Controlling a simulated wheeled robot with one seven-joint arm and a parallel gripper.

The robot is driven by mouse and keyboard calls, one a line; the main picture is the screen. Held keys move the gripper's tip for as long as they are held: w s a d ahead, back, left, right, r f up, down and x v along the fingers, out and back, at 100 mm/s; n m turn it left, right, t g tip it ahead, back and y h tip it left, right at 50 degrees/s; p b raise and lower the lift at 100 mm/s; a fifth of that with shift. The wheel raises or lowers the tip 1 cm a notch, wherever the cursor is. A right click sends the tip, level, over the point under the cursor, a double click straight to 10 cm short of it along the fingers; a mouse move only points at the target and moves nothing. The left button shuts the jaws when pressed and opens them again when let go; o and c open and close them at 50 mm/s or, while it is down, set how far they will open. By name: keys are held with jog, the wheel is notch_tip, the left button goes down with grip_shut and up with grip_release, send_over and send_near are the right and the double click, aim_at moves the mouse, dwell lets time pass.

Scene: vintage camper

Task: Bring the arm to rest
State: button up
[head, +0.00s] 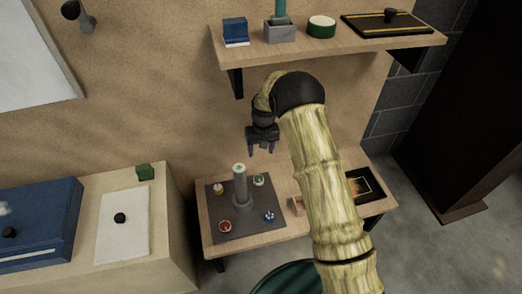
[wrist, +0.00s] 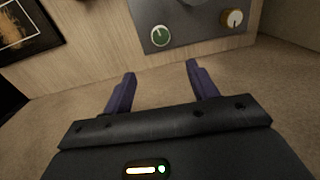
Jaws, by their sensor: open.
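My gripper (head: 262,149) hangs at the end of my bamboo-coloured arm, pointing down, above the back edge of the small lower table (head: 279,228) and near the wall. In the wrist view my gripper (wrist: 160,82) shows two purple fingers spread apart with nothing between them. It is open and empty, clear of the table and its things. My arm hides part of the table's right side.
A grey panel (head: 219,228) with a grey post (head: 240,187) and several coloured knobs lies on the table. A framed picture (head: 366,185) is at its right. A shelf (head: 330,50) with several items is above. A counter (head: 168,200) stands left.

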jog(key=s+d+r+m+t, duration=0.2)
jog(key=s+d+r, duration=1.2)
jog(key=s+r, duration=0.3)
jog(key=s+d+r+m, duration=0.1)
jog(key=s+d+r, duration=0.15)
jog(key=s, duration=0.85)
notch_tip(320, 180, up, 34)
jog(key=p, duration=3.5)
jog(key=shift+w+d+t+h, duration=0.15)
jog(key=shift+d+t+h, duration=0.15)
jog(key=shift+t, duration=0.1)
jog(key=shift+a, duration=0.1)
